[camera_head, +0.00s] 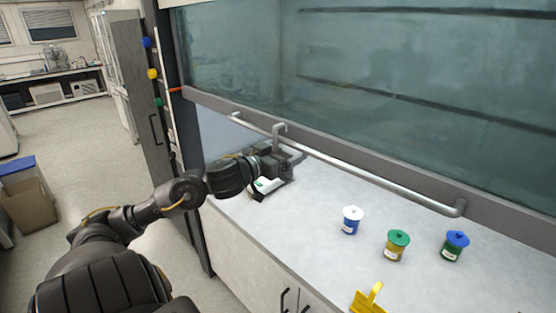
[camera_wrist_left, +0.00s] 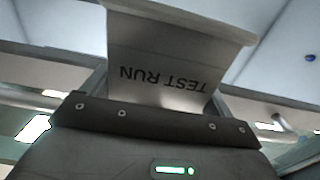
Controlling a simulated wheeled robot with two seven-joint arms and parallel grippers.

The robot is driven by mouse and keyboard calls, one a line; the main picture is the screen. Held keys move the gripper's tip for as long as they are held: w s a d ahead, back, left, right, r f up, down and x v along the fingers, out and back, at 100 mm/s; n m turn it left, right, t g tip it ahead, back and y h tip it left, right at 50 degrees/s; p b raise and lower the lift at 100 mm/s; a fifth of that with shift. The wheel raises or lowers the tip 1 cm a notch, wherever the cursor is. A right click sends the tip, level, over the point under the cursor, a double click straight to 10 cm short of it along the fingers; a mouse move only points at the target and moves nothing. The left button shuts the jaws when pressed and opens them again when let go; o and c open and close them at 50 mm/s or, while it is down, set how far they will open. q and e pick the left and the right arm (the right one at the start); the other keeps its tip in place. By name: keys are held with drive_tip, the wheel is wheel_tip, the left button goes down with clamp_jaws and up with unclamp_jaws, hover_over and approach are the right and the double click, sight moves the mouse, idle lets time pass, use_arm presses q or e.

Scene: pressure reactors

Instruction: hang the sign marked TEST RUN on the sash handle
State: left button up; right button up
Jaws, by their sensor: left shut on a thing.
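The sash handle (camera_head: 350,160) is a long metal bar along the lower edge of the raised glass sash. My left gripper (camera_head: 284,160) is just below the bar, near its left end, shut on the TEST RUN sign. In the left wrist view the grey sign (camera_wrist_left: 165,70) stands up from the jaws with its lettering upside down. In the head view a grey hook (camera_head: 279,130) rises from the gripper to the bar and overlaps it. I cannot tell whether the hook bears on the bar. My right gripper is out of view.
On the pale worktop (camera_head: 310,245) stand a white-lidded jar (camera_head: 352,220), a green-lidded jar (camera_head: 397,246) and a blue-lidded jar (camera_head: 455,246). A yellow object (camera_head: 368,300) is at the near edge. The glass sash (camera_head: 380,80) is above the bar. The worktop's middle is clear.

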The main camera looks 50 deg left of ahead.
use_arm(q)
drive_tip(key=shift+f+b, duration=0.45)
drive_tip(key=shift+f, duration=0.6)
drive_tip(key=shift+w, duration=0.1)
drive_tip(key=o, duration=0.9)
drive_tip(key=shift+s+f, duration=0.1)
drive_tip(key=shift+s, duration=0.6)
drive_tip(key=s, duration=0.9)
drive_tip(key=shift+s+d, duration=0.1)
drive_tip(key=shift+s, duration=0.2)
